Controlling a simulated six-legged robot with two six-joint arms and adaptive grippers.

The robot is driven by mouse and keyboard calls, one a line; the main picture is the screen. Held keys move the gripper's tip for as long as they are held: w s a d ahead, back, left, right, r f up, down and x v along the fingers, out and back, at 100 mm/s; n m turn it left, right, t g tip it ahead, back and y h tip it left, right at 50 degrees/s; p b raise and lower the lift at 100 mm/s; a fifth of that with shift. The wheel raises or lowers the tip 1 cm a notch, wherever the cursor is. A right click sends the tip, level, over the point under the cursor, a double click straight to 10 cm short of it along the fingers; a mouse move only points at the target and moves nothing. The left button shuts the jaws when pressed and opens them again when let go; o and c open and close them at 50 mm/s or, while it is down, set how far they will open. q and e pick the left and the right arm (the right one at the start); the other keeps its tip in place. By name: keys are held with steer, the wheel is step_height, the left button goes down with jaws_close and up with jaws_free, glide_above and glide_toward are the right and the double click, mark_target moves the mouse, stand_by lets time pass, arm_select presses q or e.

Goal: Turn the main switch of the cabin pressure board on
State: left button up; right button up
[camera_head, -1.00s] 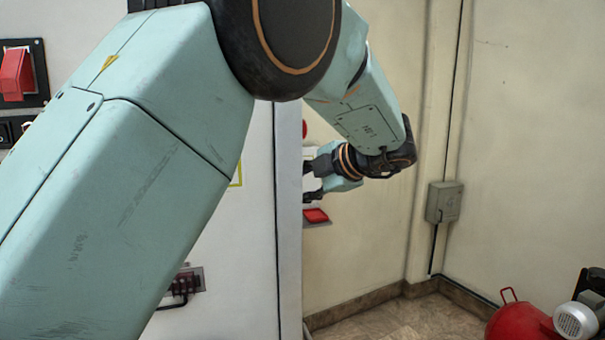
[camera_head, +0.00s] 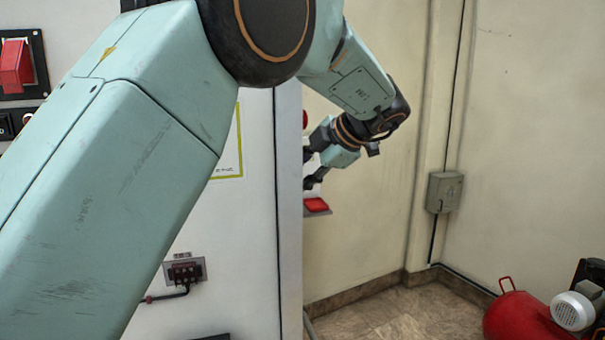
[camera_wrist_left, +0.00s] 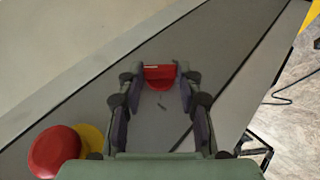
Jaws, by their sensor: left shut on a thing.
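The left wrist view shows a red switch handle (camera_wrist_left: 159,72) on a grey panel (camera_wrist_left: 225,45), directly between the fingertips of my left gripper (camera_wrist_left: 160,86). The gripper is shut on this handle. In the head view the left gripper (camera_head: 312,172) is at the right edge of a white cabinet, with its fingers partly hidden there. A red part on a grey plate (camera_head: 316,205) shows just below it. I cannot tell whether this is the same handle. My right gripper is in neither view.
A red mushroom button with a yellow base (camera_wrist_left: 54,152) lies beside the gripper. The white cabinet (camera_head: 255,230) carries a red rocker switch (camera_head: 16,66) and a cable socket (camera_head: 184,272). A grey wall box (camera_head: 444,192) and red tank (camera_head: 520,318) stand right. Floor between is clear.

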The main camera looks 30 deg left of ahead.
arm_select(q)
steer(key=o, duration=1.1)
steer(key=shift+o, duration=0.2)
steer(key=v, duration=1.1)
steer(key=shift+d+r, duration=0.3)
steer(key=shift+d, duration=0.1)
